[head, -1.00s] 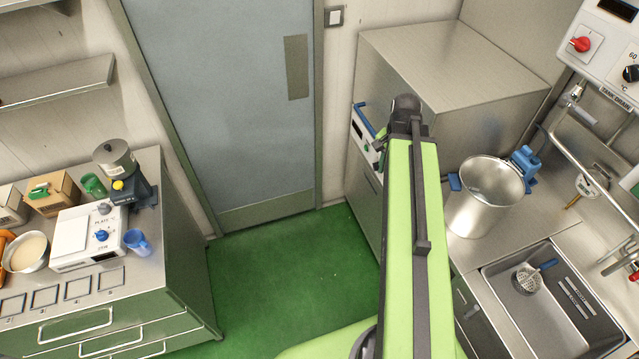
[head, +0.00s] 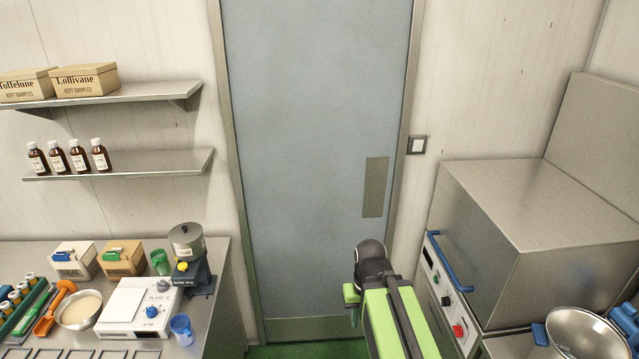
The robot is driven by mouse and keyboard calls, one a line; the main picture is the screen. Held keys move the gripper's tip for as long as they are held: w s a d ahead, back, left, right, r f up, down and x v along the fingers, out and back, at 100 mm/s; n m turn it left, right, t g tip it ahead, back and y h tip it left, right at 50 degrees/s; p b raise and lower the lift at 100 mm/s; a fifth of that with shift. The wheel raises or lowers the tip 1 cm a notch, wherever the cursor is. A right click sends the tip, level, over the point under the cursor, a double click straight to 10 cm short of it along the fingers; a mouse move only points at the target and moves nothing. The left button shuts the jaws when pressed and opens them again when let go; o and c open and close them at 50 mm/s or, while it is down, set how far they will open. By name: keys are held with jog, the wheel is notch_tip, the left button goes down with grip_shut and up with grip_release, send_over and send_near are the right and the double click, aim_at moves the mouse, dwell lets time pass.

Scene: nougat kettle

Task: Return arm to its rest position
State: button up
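My green arm (head: 397,325) reaches up from the bottom of the head view, right of centre. It ends in a dark rounded joint (head: 372,260) in front of the lower part of the grey door. A small green part shows just left of this joint, pointing down. I cannot make out gripper fingers, so whether my gripper is open or shut does not show.
A steel cabinet with a blue handle (head: 450,262) stands right of the arm. A steel kettle (head: 585,335) is at the bottom right. The left counter holds a white hot plate (head: 140,308), a grinder (head: 189,255) and a blue cup (head: 181,329). Shelves hang above it.

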notch_tip(320, 180, down, 15)
jog(key=b, duration=1.2)
jog(key=shift+f, duration=0.2)
